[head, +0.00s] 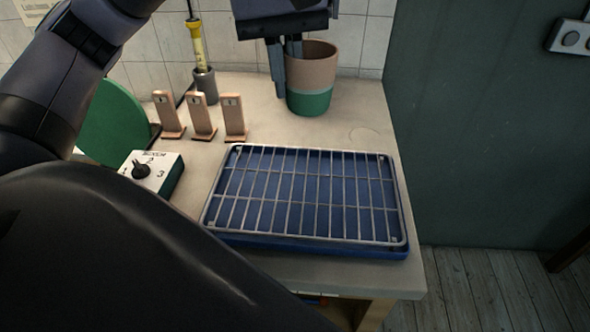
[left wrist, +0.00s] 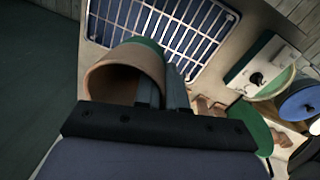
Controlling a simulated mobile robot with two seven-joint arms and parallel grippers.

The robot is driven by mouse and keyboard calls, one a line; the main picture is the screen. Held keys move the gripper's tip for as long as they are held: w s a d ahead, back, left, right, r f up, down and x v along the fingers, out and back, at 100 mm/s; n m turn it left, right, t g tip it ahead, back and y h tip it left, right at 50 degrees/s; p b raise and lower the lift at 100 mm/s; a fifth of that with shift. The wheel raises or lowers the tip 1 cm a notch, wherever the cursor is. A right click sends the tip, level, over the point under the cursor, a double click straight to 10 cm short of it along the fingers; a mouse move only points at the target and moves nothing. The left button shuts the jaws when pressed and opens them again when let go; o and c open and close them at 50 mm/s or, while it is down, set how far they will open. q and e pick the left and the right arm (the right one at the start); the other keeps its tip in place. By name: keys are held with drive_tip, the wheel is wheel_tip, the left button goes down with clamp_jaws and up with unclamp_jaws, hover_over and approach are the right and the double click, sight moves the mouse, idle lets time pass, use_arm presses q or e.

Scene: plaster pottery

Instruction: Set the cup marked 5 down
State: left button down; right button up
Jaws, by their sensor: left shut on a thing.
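The cup (head: 311,73), terracotta above and green below, is upright at the back right of the worktop. No number shows on the sides I see. My left gripper (head: 285,72) comes down over its left rim, one finger inside the cup and one outside, shut on the wall. In the left wrist view the cup's open mouth (left wrist: 122,78) shows beside the gripper fingers (left wrist: 162,88). I cannot tell whether the cup's base touches the worktop. My right gripper is not in view.
A wire rack (head: 300,197) on a blue tray (head: 330,247) fills the front right. Three small upright stands (head: 201,117), a yellow-handled tool in a grey holder (head: 204,84) and a dial box (head: 151,174) are to the left. Bare worktop (head: 355,110) lies right of the cup.

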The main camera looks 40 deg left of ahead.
use_arm(q)
drive_tip(key=shift+f+b, duration=1.05)
drive_tip(key=shift+f, duration=6.7)
drive_tip(key=shift+f+b, duration=0.2)
drive_tip(key=shift+b, duration=0.1)
drive_tip(key=c, duration=1.2)
unclamp_jaws()
drive_tip(key=shift+r, duration=0.1)
